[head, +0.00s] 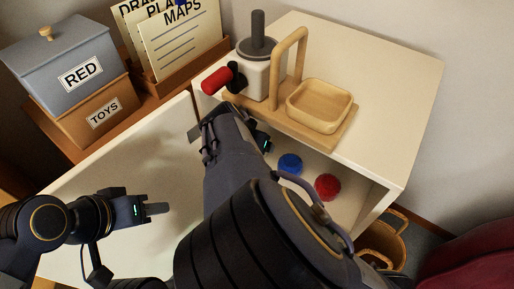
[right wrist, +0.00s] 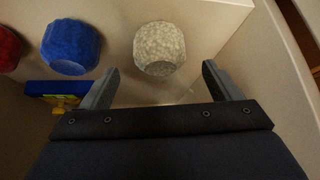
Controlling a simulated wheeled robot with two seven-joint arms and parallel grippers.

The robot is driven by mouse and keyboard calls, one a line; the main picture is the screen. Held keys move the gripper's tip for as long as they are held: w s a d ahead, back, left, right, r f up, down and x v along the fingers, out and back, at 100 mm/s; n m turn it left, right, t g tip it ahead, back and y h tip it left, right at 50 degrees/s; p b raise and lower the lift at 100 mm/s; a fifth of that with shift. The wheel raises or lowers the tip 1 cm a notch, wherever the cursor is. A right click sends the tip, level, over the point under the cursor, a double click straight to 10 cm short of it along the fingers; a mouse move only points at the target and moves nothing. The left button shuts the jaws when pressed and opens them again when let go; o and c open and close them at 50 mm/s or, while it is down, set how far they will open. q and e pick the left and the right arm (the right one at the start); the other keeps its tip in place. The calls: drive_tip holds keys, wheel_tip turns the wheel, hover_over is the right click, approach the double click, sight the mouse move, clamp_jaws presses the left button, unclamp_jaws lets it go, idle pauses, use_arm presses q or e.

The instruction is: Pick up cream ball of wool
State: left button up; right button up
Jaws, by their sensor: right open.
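The cream ball of wool (right wrist: 160,48) shows in the right wrist view, resting on the pale shelf floor beside the blue ball. It sits just beyond and between the fingertips of my right gripper (right wrist: 160,82), which is open and empty. In the head view my right arm hides the cream ball, and my right gripper (head: 262,140) is mostly hidden at the cabinet opening. My left gripper (head: 158,209) is over the white surface at the left, apart from any object; its fingers look close together, but I cannot tell whether they are shut.
A blue ball (right wrist: 70,47) and a red ball (right wrist: 8,48) lie left of the cream one. A blue and yellow item (right wrist: 58,92) lies near my left fingertip. The cabinet top (head: 390,70) holds a wooden tray (head: 318,108) and a white jar (head: 254,78).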

drive_tip(key=b+x, duration=0.1)
drive_tip(key=x, duration=0.3)
drive_tip(key=c, duration=1.1)
drive_tip(key=shift+r, duration=0.1)
